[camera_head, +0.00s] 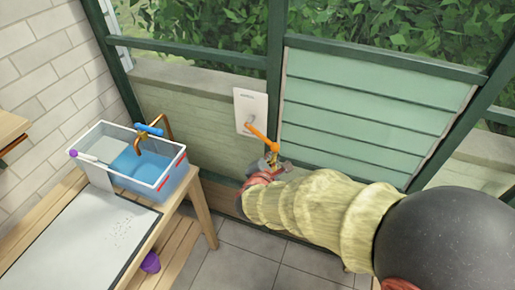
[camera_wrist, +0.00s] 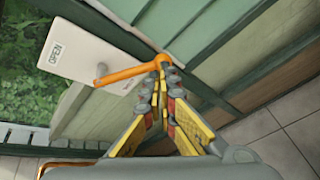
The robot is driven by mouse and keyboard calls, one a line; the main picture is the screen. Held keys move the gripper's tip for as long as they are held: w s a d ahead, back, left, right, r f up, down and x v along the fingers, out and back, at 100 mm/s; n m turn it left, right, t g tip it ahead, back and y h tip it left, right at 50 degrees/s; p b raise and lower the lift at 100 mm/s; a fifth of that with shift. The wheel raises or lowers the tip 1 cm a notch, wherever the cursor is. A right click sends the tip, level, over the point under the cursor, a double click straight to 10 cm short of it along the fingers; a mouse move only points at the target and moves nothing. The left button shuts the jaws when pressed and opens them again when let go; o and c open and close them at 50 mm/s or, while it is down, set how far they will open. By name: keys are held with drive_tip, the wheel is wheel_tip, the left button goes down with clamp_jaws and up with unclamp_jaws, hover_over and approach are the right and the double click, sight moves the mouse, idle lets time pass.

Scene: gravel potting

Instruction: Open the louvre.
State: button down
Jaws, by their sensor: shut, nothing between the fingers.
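The louvre (camera_head: 370,115) is a panel of pale green slats in a dark green frame. Its slats lie flat against each other, with no gaps visible. Left of it is a white plate (camera_head: 244,100) with an orange lever (camera_head: 262,139), which slants down to the right. In the wrist view the lever (camera_wrist: 128,74) runs across the lower part of the plate (camera_wrist: 80,52). My gripper (camera_head: 271,160) is shut and empty at the lever's free end. In the wrist view my gripper's fingertips (camera_wrist: 162,75) meet just by that end; whether they touch it is unclear.
A clear crate (camera_head: 128,160) with blue contents and tools stands on a wooden bench at the left, beside a white tray (camera_head: 65,240). A purple pot (camera_head: 150,262) is below the bench. Tiled floor (camera_head: 245,250) lies open between bench and arm.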

drive_tip(key=a+f+n+y, duration=0.2)
drive_tip(key=a+f+n, duration=0.2)
drive_tip(key=a, duration=0.3)
drive_tip(key=shift+y, duration=0.3)
drive_tip(key=b+x, duration=0.4)
drive_tip(key=x, duration=0.6)
drive_tip(key=d+r, duration=0.2)
drive_tip(key=r, duration=0.1)
drive_tip(key=shift+d+r, duration=0.2)
drive_tip(key=shift+r, duration=0.1)
drive_tip(key=shift+p, duration=0.3)
drive_tip(key=shift+s+d+r+p, duration=0.1)
drive_tip(key=shift+d+r+p, duration=0.1)
drive_tip(key=shift+p, duration=0.3)
